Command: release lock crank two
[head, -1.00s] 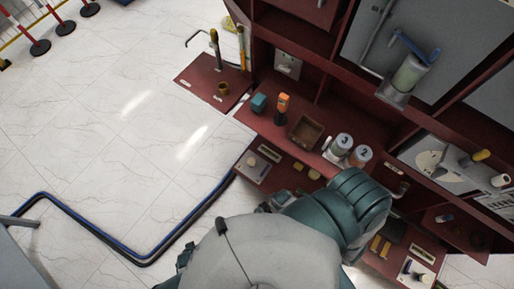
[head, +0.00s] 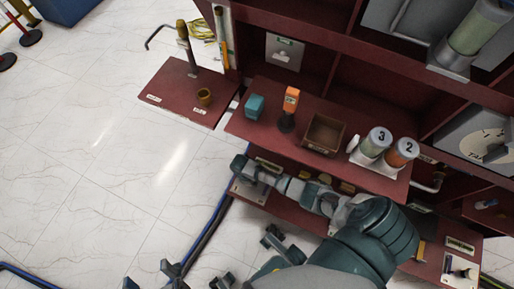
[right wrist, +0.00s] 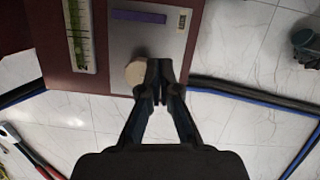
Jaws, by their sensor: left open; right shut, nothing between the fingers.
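A round cream knob (right wrist: 135,72) sits on a grey plate (right wrist: 126,46) with a dark purple strip in the right wrist view. My right gripper (right wrist: 159,66) is shut and empty, its tips just right of the knob; I cannot tell if they touch it. In the head view my right gripper (head: 241,166) is over the left lower red shelf and hides much of the plate (head: 250,193). My left gripper (head: 150,276) is open and empty at the bottom edge, partly cut off. No part is clearly marked as lock crank two.
The upper red shelf (head: 262,133) holds a teal block (head: 254,107), an orange-topped tool (head: 290,102), a brown box (head: 323,133) and canisters marked 3 (head: 375,143) and 2 (head: 402,152). A similar plate (head: 460,265) with a knob is lower right.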

